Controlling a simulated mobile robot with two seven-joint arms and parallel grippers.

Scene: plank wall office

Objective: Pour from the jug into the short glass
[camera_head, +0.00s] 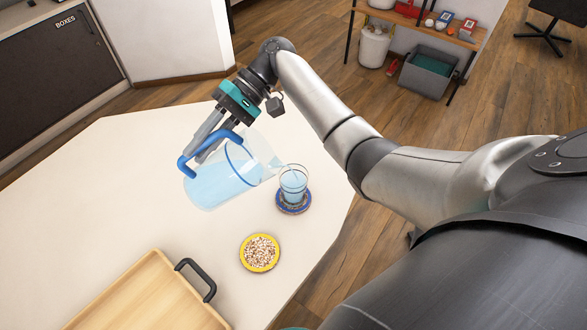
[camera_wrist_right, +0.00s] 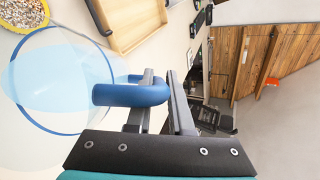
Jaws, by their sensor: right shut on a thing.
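The clear jug (camera_head: 222,178) with a blue handle holds light blue liquid and is tilted, its spout to the right. My right gripper (camera_head: 207,148) is shut on the jug's handle; the handle also shows between the fingers in the right wrist view (camera_wrist_right: 130,95). The short glass (camera_head: 293,182) stands upright on a blue patterned coaster (camera_head: 292,207). It has light blue liquid in it. The jug's spout is at the glass's rim, and a thin stream seems to run into the glass. The left gripper is not in view.
A yellow-rimmed dish of small pale bits (camera_head: 260,253) sits in front of the glass. A wooden tray (camera_head: 150,295) with a dark handle lies at the table's front left. The white table (camera_head: 110,190) is clear at left. A shelf (camera_head: 430,27) stands beyond.

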